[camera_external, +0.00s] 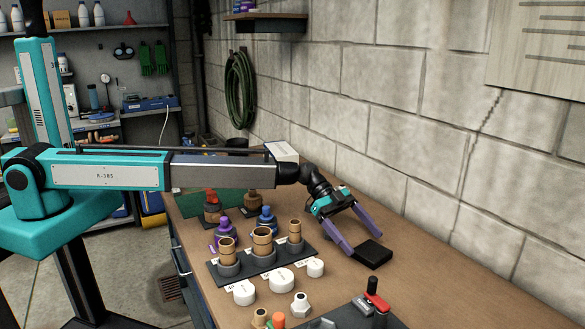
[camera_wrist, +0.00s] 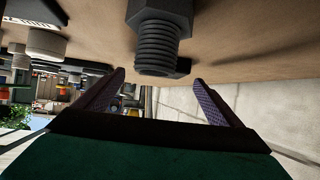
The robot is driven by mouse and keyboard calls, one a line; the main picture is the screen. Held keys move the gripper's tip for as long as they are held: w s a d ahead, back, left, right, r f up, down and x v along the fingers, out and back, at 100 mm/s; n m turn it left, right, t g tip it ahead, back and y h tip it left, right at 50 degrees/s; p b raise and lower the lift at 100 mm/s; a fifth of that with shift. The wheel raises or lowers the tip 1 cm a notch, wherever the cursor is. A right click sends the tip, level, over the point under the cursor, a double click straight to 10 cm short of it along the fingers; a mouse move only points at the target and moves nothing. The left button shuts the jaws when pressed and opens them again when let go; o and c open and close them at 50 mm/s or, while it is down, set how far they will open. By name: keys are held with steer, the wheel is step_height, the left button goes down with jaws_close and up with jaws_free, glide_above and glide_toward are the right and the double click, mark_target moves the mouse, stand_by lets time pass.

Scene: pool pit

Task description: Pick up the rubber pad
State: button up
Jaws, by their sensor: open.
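A flat black square pad (camera_external: 373,253) lies on the brown workbench in the outside view, near the wall side. My gripper (camera_external: 363,246) has two purple fingers, spread open, with their tips close to the pad's near-left and far edges. Whether they touch it cannot be told. In the wrist view my gripper (camera_wrist: 158,77) shows both fingers apart. A dark sliver (camera_wrist: 183,68) behind a threaded part there may be the pad, mostly hidden.
A dark threaded fitting (camera_wrist: 157,45) stands between the fingers in the wrist view. A black rack (camera_external: 262,262) of brass-topped fittings, white caps (camera_external: 281,280) and a red-handled valve (camera_external: 376,298) stand nearby. The block wall (camera_external: 440,150) borders the bench; bare bench lies right of the pad.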

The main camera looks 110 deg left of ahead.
mark_target(373, 251)
steer(key=shift+p+x, duration=0.65)
steer(key=shift+x, duration=1)
steer(key=c, duration=1.3)
steer(key=shift+r, duration=0.15)
steer(key=shift+r+b, duration=1.7)
steer(key=shift+r, duration=3.2)
